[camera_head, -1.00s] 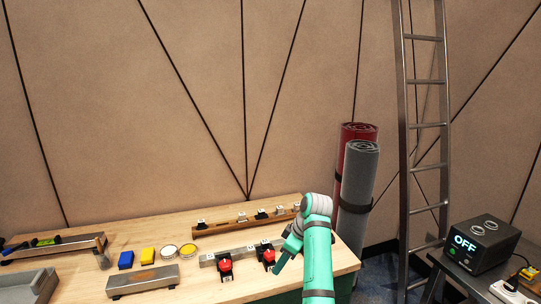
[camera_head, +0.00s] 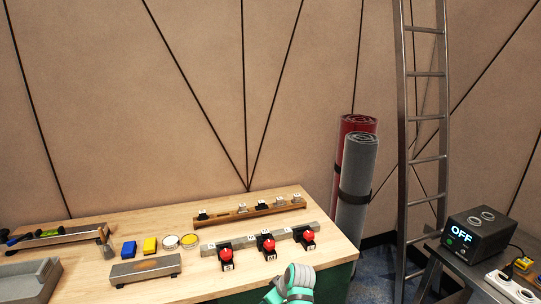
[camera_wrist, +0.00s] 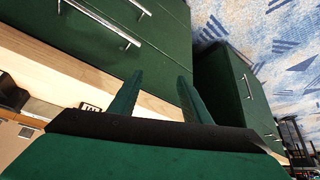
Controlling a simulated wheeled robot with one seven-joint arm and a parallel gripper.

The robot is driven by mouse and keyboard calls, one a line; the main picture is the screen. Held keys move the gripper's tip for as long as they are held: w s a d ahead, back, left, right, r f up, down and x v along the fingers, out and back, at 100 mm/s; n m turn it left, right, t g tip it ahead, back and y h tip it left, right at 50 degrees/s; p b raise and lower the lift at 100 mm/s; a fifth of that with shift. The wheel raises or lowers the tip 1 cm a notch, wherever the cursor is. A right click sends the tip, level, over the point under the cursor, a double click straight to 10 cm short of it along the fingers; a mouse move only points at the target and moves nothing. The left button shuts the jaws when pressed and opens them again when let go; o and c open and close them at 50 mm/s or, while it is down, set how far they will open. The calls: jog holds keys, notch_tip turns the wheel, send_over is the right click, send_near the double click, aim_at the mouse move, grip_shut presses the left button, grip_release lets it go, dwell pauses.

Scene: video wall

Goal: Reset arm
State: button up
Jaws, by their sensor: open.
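My teal arm (camera_head: 291,284) shows at the bottom edge of the head view, low in front of the workbench. My gripper (camera_wrist: 158,92) shows in the wrist view with two green fingers spread apart and nothing between them. It points at the green drawer fronts (camera_wrist: 75,45) with metal handles and the carpet. The gripper's fingers are not visible in the head view.
Rolled mats (camera_head: 356,185), a ladder (camera_head: 424,130) and a box reading OFF (camera_head: 480,240) stand right.

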jog(key=s+a+f+m+t, duration=0.3)
jog(key=s+f, duration=0.9)
jog(key=f, duration=0.2)
jog(key=s+f+m+t+h, duration=0.3)
jog(key=s+m, duration=0.1)
jog(key=s, duration=1.3)
jog(key=s+d+r+m+t, duration=0.1)
jog(key=s+r+t, duration=0.1)
jog(key=s+r, duration=1)
jog(key=s+d+r+m+t+h, duration=0.1)
jog(key=s+d+r+t, duration=0.1)
jog(key=s+r, duration=1)
jog(key=s+t, duration=0.1)
jog(key=s, duration=0.2)
jog(key=shift+m, duration=0.3)
jog(key=shift+w+d+f, duration=0.1)
jog(key=shift+w, duration=0.05)
